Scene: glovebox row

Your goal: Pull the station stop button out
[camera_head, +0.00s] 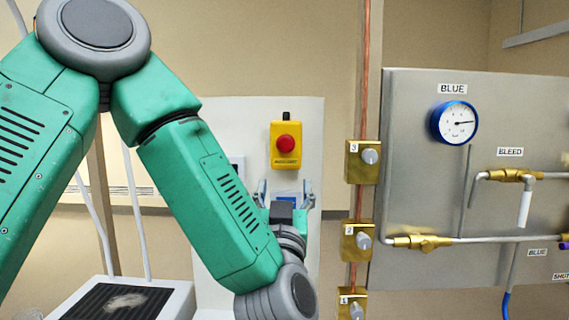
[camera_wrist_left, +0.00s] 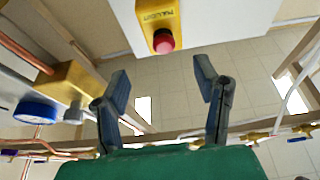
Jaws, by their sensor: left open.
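The station stop button (camera_head: 286,143) is a red round knob on a yellow box (camera_head: 277,128). The box is fixed to a pale upright panel in the middle of the head view. In the left wrist view the red button (camera_wrist_left: 163,42) and its yellow box (camera_wrist_left: 157,12) are at the top centre, upside down. My left gripper (camera_head: 284,188) is below the button in the head view, apart from it. In the left wrist view my left gripper (camera_wrist_left: 162,78) has its two fingers spread, with nothing between them. My right gripper is not in view.
A copper pipe (camera_head: 366,90) with several brass valve blocks (camera_head: 352,165) runs upright right of the panel (camera_head: 315,120). Further right, a steel board (camera_head: 410,150) carries a blue gauge (camera_head: 455,122), brass valves and pipes. A dark-topped unit (camera_head: 182,290) stands at lower left.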

